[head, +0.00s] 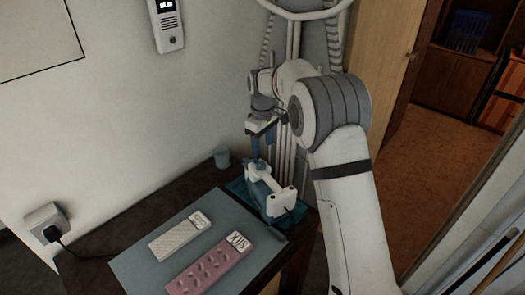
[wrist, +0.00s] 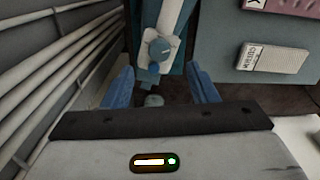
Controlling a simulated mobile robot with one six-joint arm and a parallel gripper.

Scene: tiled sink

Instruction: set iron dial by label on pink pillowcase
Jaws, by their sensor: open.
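The pink pillowcase (head: 210,268) lies folded on a grey-blue mat. A white label (head: 237,243) on it seems to read "SILK". The pillowcase's edge shows in the wrist view (wrist: 290,6). A blue and white iron (head: 264,188) stands on a teal base right of the mat. In the wrist view, its round blue-grey dial (wrist: 160,49) has a light pointer mark; its setting marks are not readable. My gripper (wrist: 160,88) is open and empty, its blue fingers apart, with the dial just beyond and between them. It hangs above the iron in the head view (head: 262,148).
A white folded cloth (head: 178,238) with a small label lies beside the pillowcase on the mat (head: 140,262). Pipes (wrist: 55,65) run close on the left in the wrist view. A plugged wall socket (head: 45,222) is at left.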

